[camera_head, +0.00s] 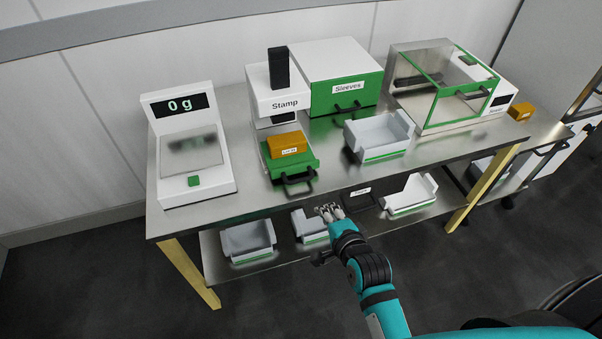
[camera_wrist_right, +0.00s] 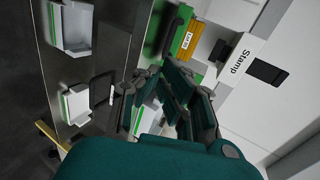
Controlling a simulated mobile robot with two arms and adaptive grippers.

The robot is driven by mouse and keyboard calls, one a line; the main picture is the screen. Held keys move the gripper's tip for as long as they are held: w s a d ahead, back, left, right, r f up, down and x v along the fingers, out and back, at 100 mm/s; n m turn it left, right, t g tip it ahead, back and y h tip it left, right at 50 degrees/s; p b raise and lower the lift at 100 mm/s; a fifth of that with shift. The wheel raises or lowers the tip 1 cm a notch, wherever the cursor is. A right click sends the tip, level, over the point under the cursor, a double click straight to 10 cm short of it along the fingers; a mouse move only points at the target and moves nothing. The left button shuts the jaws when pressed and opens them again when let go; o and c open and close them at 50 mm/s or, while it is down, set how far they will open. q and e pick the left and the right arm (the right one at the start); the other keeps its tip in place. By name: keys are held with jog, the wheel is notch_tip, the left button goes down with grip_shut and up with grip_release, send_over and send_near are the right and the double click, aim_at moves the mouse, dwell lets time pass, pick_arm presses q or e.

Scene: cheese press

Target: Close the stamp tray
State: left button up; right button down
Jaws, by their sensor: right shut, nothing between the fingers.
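The stamp tray (camera_head: 307,163) is a green sliding tray with a black handle (camera_head: 298,186) at its front. It is pulled out toward the table's front edge from the white stamp machine (camera_head: 280,103). An orange block (camera_head: 287,143) with a white label lies on it. The wrist view also shows the block (camera_wrist_right: 188,40) and the stamp machine (camera_wrist_right: 238,60). My right gripper (camera_head: 330,211) is shut and empty, in front of the table edge, right of and nearer than the handle, not touching it. My left gripper is not in view.
A scale (camera_head: 190,150) stands left, a green-fronted Sleeves box (camera_head: 345,92) behind, and a glass-lidded sealer (camera_head: 450,90) right. A white bin (camera_head: 378,135) stands right of the tray. More white bins (camera_head: 248,240) are on the lower shelf, close to my right gripper.

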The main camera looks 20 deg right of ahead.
jog(key=r, duration=0.1)
send_near(301, 170)
jog(key=f, duration=0.1)
jog(key=f+p, duration=0.1)
jog(key=shift+w+f, duration=0.55)
jog(key=shift+w, duration=0.3)
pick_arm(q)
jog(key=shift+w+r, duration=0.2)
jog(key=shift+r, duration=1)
pick_arm(e)
jog(key=w+b, duration=0.1)
jog(key=w, duration=0.1)
jog(key=w+b, duration=0.1)
jog(key=w, duration=0.1)
jog(key=shift+w+a, duration=0.2)
jog(key=shift+w, duration=0.1)
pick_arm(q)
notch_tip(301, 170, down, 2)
pick_arm(e)
jog(key=shift+r, duration=0.1)
